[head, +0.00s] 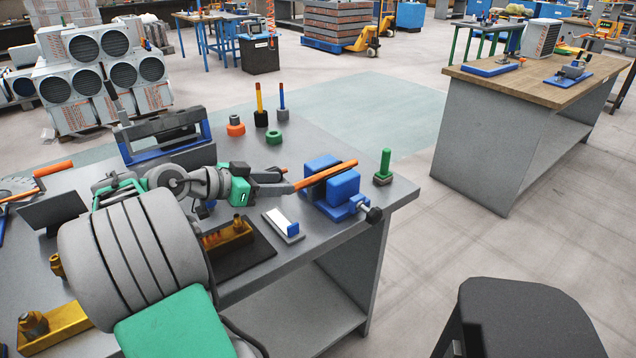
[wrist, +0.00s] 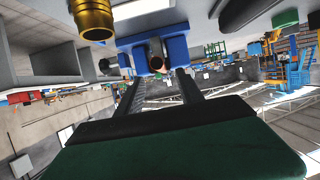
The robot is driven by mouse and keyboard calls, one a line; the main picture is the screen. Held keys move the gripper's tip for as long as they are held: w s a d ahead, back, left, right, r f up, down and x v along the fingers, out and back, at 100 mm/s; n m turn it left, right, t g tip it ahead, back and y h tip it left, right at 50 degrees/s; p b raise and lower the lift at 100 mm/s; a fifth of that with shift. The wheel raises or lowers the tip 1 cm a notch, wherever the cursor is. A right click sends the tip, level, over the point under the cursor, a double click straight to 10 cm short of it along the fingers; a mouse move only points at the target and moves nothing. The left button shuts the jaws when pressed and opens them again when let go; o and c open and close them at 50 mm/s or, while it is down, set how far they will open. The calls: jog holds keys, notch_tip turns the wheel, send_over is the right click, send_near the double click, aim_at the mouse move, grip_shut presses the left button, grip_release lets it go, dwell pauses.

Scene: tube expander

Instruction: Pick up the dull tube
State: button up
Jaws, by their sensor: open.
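The dull tube is a copper-orange tube (head: 326,174) held in a blue vise (head: 340,190) near the right end of the grey bench. Its near end sticks out to the left. In the wrist view the tube (wrist: 157,63) shows end-on, in front of the blue vise (wrist: 176,48). My gripper (head: 290,188) is at the tube's left end in the head view. In the wrist view its two fingers (wrist: 160,78) are apart, with the tube's end between or just beyond their tips. I cannot tell whether they overlap it.
A white-and-blue block (head: 284,226) lies in front of the vise. A green peg (head: 384,166) stands right of it. Upright tools (head: 261,105) stand behind my gripper. A brass fitting (head: 228,235) sits on a dark mat below my arm. A black stool (head: 525,320) stands at front right.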

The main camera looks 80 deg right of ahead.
aim_at(302, 181)
jog(key=x, duration=0.7)
jog(key=shift+r, duration=0.2)
jog(key=shift+a, duration=0.1)
jog(key=shift+c, duration=0.3)
grip_shut()
